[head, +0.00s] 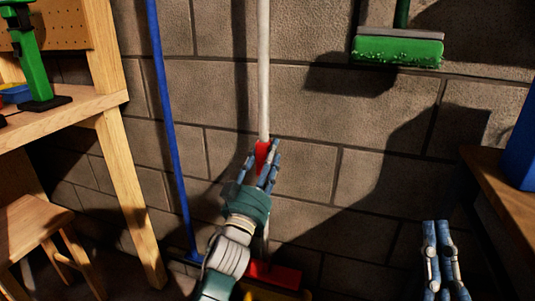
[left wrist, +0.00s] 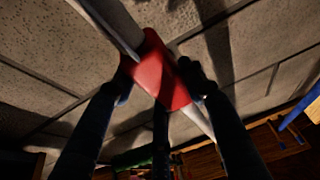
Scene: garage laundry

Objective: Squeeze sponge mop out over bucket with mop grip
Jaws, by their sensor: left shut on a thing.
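The sponge mop stands upright at the wall with a white handle (head: 263,70), a red mop grip (head: 262,152) partway down and a red head (head: 272,274) at the bottom. My left gripper (head: 265,165) is shut on the red mop grip, hiding part of it. In the left wrist view, the grip (left wrist: 158,72) sits between its dark fingers. A yellow edge, perhaps the bucket (head: 268,295), shows just below the mop head, mostly cut off. My right gripper (head: 437,225) is at the lower right, apart from the mop; its finger opening is unclear.
A blue-handled tool (head: 166,110) leans at the wall left of the mop. A green brush (head: 398,50) hangs at the upper right. A wooden workbench (head: 70,112) and stool (head: 28,222) stand at left. A wooden surface (head: 500,195) bearing a blue box (head: 523,145) is at right.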

